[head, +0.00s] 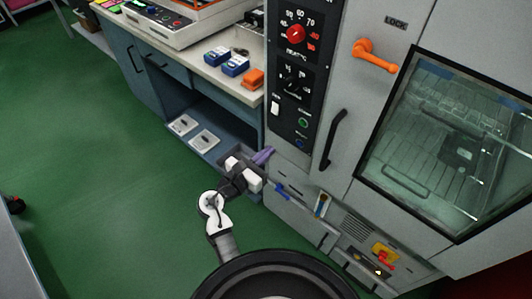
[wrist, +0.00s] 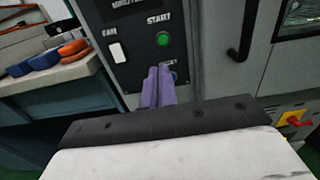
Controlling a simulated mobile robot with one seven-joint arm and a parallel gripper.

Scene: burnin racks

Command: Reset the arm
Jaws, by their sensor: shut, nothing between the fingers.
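My gripper (head: 264,156) is in front of the lower left part of the grey oven cabinet, at the end of my white and black arm. Its two purple fingers are pressed together and hold nothing. In the wrist view my gripper (wrist: 158,88) points at the black control panel (wrist: 133,45), just below the green START button (wrist: 163,39). The fingertips cover part of a blue button there. I cannot tell from these views whether they touch the panel.
The cabinet has an orange lock handle (head: 375,55), a black door handle (head: 333,138) and a red-yellow switch (head: 384,254). To the left a blue workbench (head: 150,62) carries blue boxes (head: 235,65) and an orange one (head: 252,79). Green floor (head: 90,150) is open at the left.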

